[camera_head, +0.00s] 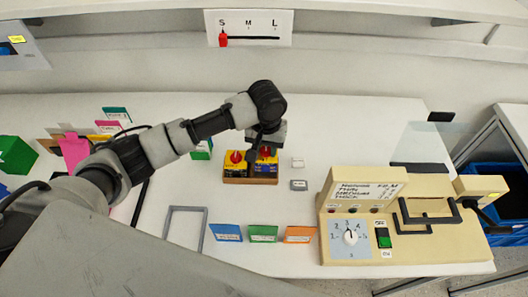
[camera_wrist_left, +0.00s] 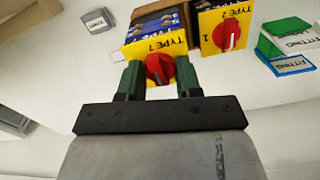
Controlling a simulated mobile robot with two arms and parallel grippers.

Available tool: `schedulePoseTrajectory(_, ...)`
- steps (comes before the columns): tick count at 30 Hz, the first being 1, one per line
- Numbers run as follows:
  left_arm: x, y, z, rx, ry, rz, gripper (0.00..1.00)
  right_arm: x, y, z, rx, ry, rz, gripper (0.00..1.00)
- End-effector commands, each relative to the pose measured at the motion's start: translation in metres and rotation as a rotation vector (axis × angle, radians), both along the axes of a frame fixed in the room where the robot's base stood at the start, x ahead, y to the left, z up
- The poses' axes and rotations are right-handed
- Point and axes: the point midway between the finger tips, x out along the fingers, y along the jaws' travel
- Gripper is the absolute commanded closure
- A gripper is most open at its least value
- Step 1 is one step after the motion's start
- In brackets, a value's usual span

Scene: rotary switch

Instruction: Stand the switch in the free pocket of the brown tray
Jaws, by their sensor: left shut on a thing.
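My left gripper (camera_head: 265,152) reaches over the brown tray (camera_head: 250,181). In the left wrist view its green fingertips (camera_wrist_left: 160,80) are shut on the red knob (camera_wrist_left: 160,68) of the yellow TYPE 1 switch (camera_wrist_left: 142,50), which has a blue body. In the head view this switch (camera_head: 265,168) is over or in the tray's right pocket, partly hidden by my gripper; I cannot tell whether it is seated. A second yellow switch (camera_head: 235,168), TYPE 2 (camera_wrist_left: 225,22) with a red knob, stands in the left pocket. My right gripper is not in view.
Two small grey-white blocks (camera_head: 298,185) lie right of the tray. Blue, green and orange labelled cards (camera_head: 263,234) stand in front. A beige test machine (camera_head: 365,215) with dial and handle stands at right. A grey frame (camera_head: 185,222) lies front left.

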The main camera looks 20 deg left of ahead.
Motion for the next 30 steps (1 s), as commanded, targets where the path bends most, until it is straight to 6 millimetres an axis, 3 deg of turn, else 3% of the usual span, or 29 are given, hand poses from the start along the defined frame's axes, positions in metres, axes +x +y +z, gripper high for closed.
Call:
schedulePoseTrajectory(5,0.01,0.008,-0.008,-0.001,-0.001,0.0,1.0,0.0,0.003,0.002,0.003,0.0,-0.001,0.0)
schedulePoseTrajectory(14,0.009,0.008,-0.045,-0.001,0.0,-0.001,1.0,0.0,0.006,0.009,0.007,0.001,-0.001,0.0)
schedulePoseTrajectory(25,0.01,0.008,-0.05,-0.002,-0.002,-0.001,1.0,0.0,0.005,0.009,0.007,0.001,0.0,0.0)
schedulePoseTrajectory(26,0.009,0.008,-0.05,-0.002,-0.001,-0.001,0.64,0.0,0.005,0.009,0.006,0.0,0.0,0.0)
schedulePoseTrajectory(30,0.009,0.008,-0.05,-0.001,-0.002,-0.001,0.43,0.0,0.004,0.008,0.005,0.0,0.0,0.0)
